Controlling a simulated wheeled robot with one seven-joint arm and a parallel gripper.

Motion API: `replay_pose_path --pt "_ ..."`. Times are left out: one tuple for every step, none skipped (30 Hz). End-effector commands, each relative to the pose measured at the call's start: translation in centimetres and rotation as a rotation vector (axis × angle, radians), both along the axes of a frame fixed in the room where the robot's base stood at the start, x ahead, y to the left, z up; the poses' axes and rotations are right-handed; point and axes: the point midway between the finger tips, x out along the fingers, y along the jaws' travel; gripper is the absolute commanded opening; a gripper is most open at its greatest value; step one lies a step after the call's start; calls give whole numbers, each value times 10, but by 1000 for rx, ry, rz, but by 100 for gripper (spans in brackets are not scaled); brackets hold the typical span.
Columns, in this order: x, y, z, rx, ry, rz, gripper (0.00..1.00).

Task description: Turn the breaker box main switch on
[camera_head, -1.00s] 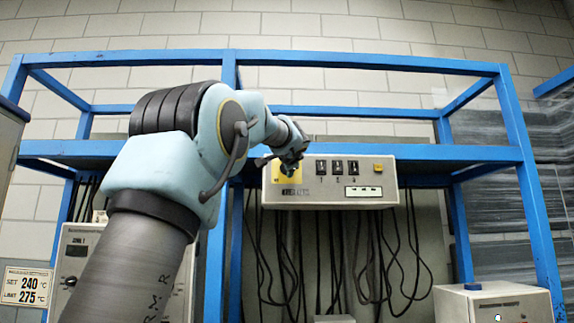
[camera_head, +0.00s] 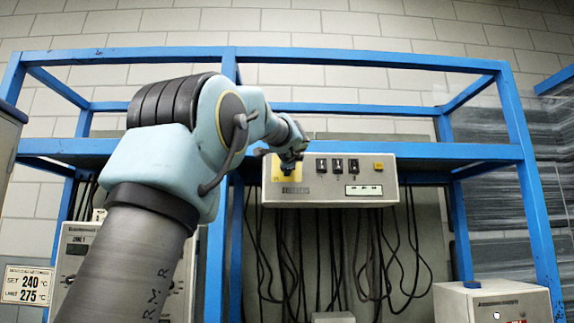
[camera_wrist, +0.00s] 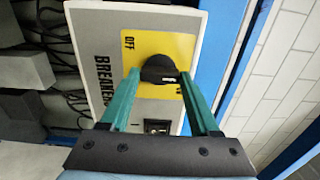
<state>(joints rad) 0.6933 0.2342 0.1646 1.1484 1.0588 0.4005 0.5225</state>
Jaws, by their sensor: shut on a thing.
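The breaker box (camera_head: 334,198) is a pale box mounted under the blue shelf; it also fills the wrist view (camera_wrist: 97,30). Its main switch is a black rotary knob (camera_wrist: 158,68) on a yellow plate (camera_wrist: 150,43). "OFF" is printed at the plate's upper left in the wrist view; a label near the right finger is mostly hidden. A pale mark on the knob faces lower right, toward that label. My gripper (camera_wrist: 158,76) has its two teal fingers on either side of the knob, shut on it. In the head view my gripper (camera_head: 288,162) covers most of the knob.
Small black switches (camera_head: 337,165) and a yellow button (camera_head: 378,166) sit right of the plate. Dark cables (camera_head: 378,250) hang below the box. A blue frame (camera_head: 370,152) surrounds it. Other control boxes stand lower left (camera_head: 75,240) and lower right (camera_head: 490,303).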

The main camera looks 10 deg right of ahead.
Motion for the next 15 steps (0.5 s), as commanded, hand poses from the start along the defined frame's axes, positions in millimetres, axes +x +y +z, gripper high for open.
replay_pose_path --pt "0 -1 -1 2 1 -1 7" --pt "0 -1 -1 2 1 -1 7" --pt "0 -1 -1 2 1 -1 64" --pt "0 -1 -1 2 1 -1 67" --pt "0 -1 -1 2 1 -1 70" --pt "0 -1 -1 2 1 -1 75" --pt "0 -1 -1 2 1 -1 78" --pt "0 -1 -1 2 1 -1 82" --pt "0 -1 -1 1 1 -1 86" --pt "0 -1 -1 1 1 -1 89" --pt "0 0 -1 1 1 0 92" --pt "0 0 -1 1 1 0 92" --pt "0 0 -1 1 1 0 92" --pt "0 0 -1 1 1 0 92" --pt "0 0 -1 1 1 0 92"
